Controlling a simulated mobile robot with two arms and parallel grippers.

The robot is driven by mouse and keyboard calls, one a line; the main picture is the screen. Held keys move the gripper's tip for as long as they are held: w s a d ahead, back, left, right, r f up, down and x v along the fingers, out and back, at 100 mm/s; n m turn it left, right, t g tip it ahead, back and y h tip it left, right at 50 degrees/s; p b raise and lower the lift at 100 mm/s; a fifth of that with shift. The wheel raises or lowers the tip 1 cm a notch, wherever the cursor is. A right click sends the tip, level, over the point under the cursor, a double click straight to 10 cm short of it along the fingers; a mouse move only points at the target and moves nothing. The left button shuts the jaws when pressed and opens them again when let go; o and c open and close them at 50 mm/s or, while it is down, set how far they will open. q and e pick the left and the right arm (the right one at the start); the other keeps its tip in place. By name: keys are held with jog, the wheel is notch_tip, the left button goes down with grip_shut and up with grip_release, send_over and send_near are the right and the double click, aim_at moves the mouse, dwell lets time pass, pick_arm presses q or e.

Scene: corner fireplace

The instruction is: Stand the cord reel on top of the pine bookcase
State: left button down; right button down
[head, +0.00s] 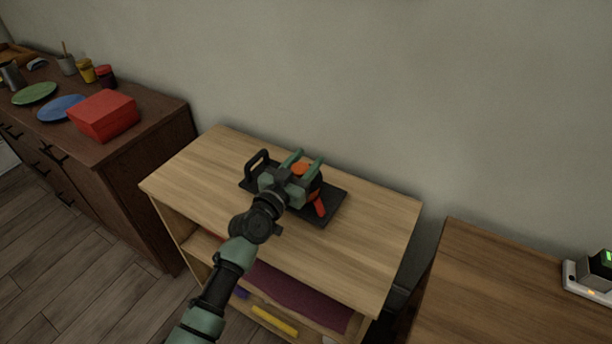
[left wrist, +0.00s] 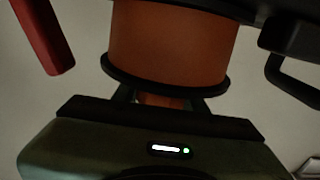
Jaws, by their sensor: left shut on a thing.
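The pine bookcase (head: 365,225) stands against the wall in the middle of the head view, its pale top facing me. The cord reel, with an orange drum (left wrist: 172,45), black flanges, a black handle (head: 256,163) and a red-orange part (head: 319,206), is over the bookcase top. My left gripper (head: 303,163) is shut on the reel and partly hides it. A dark flat plate (head: 331,203) shows below the gripper; I cannot tell whether it is part of the reel, nor whether the reel touches the wood. My right gripper is out of view.
A dark sideboard (head: 140,150) at left holds a red box (head: 104,116), blue plate (head: 62,107), green plate (head: 34,93) and jars. A brown wooden surface (head: 490,290) at right bears a small device (head: 597,270). Purple and yellow things lie on the bookcase shelves.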

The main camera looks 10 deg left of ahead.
pick_arm(q)
jog(key=shift+w+f+b, duration=0.1)
jog(key=shift+f+b, duration=0.75)
jog(key=shift+f, duration=1.1)
jog(key=shift+f, duration=0.1)
jog(key=c, duration=0.8)
grip_release()
jog(key=shift+s, duration=0.2)
jog(key=v, duration=1.2)
